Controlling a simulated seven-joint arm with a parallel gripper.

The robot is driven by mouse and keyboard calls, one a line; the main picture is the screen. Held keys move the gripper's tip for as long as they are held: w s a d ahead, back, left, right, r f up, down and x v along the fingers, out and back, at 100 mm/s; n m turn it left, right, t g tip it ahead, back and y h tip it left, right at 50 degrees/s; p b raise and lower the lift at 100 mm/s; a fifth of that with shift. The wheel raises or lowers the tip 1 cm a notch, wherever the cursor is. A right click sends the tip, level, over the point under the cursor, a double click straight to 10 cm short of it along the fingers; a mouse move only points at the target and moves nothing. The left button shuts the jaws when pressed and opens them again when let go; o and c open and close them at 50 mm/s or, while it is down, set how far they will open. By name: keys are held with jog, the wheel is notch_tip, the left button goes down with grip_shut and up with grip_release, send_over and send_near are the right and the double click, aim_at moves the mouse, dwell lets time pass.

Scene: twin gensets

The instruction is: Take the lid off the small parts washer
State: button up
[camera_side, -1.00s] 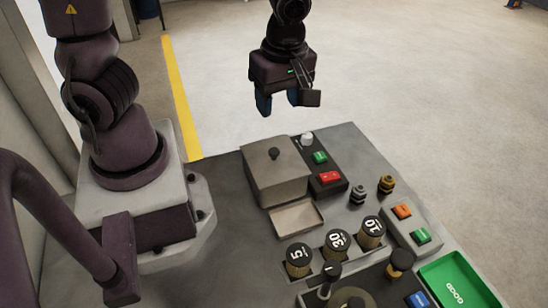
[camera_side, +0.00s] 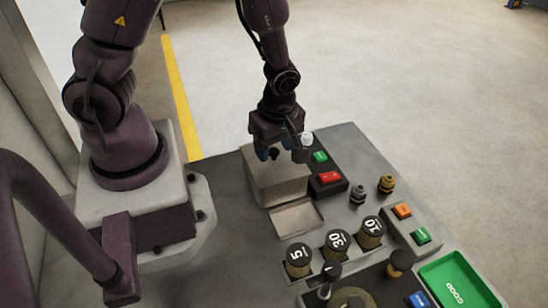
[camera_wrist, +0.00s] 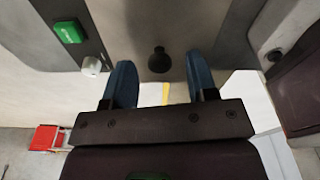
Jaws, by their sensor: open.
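The small parts washer (camera_side: 284,188) is a beige-grey box at the back left of the bench top. Its lid (camera_wrist: 178,22) is on and has a black knob (camera_wrist: 160,60) in the middle. My gripper (camera_side: 281,156) is open above the lid, with its blue fingers pointing down. In the side view the knob shows between the fingers. In the wrist view the knob lies between and slightly beyond the two fingertips, with a gap on each side. The gripper hides part of the lid in the side view.
A panel right of the washer carries a pale knob (camera_side: 306,139), a green button (camera_side: 319,157) and a red switch (camera_side: 329,178). A shallow tray (camera_side: 299,226) lies in front. Weights marked 5, 30 and 10 and a green tray (camera_side: 470,272) stand further forward.

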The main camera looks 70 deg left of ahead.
jog(key=shift+f, duration=0.45)
grip_shut()
jog(key=shift+r, duration=0.15)
